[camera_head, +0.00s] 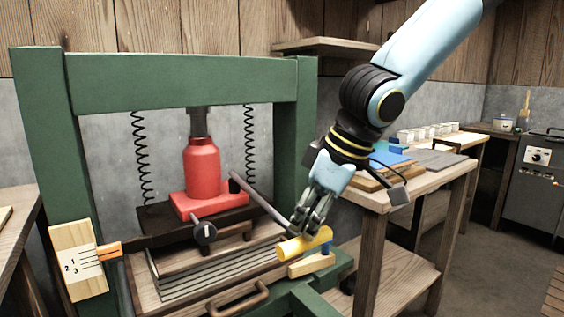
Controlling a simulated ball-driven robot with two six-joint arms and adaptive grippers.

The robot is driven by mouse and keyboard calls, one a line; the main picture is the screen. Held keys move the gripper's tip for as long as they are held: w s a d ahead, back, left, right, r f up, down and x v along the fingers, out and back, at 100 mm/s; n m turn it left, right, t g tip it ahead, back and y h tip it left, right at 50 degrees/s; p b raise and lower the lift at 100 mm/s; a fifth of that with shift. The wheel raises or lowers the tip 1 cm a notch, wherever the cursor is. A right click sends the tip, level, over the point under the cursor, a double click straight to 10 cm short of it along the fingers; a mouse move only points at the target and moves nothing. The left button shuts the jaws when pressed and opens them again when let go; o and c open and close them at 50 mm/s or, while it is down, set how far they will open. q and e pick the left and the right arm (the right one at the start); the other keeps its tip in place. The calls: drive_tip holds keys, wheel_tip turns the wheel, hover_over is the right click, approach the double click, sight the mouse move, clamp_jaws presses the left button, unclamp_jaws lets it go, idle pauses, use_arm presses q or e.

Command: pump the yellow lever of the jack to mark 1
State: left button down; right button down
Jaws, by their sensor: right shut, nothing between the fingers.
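The red jack (203,172) stands upright on a dark plate inside the green press frame (185,82). Its dark lever rod (262,201) slopes down to the right and ends in a yellow handle (295,247). My right gripper (309,232) points down at the yellow handle, with its fingertips at or just above it; I cannot tell whether they touch. It is shut and empty. The wooden mark board (76,262) at lower left carries marks 1, 2 and 3, and an orange pointer (108,251) lies at its right edge near the upper marks. My left gripper is not in view.
A wooden block with a blue piece (310,263) sits just below the handle. Coil springs (141,160) hang on both sides of the jack. A wooden drawer or tray with a handle (238,300) is below. A workbench (425,180) stands close at right.

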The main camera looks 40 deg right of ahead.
wheel_tip(320, 180, up, 12)
drive_tip(key=p, duration=0.9)
drive_tip(key=shift+f, duration=0.35)
wheel_tip(320, 180, down, 15)
drive_tip(key=b, duration=1.4)
drive_tip(key=shift+r, duration=0.2)
wheel_tip(320, 180, up, 15)
drive_tip(key=p, duration=1.2)
drive_tip(key=shift+p, duration=0.4)
drive_tip(key=shift+f, duration=0.15)
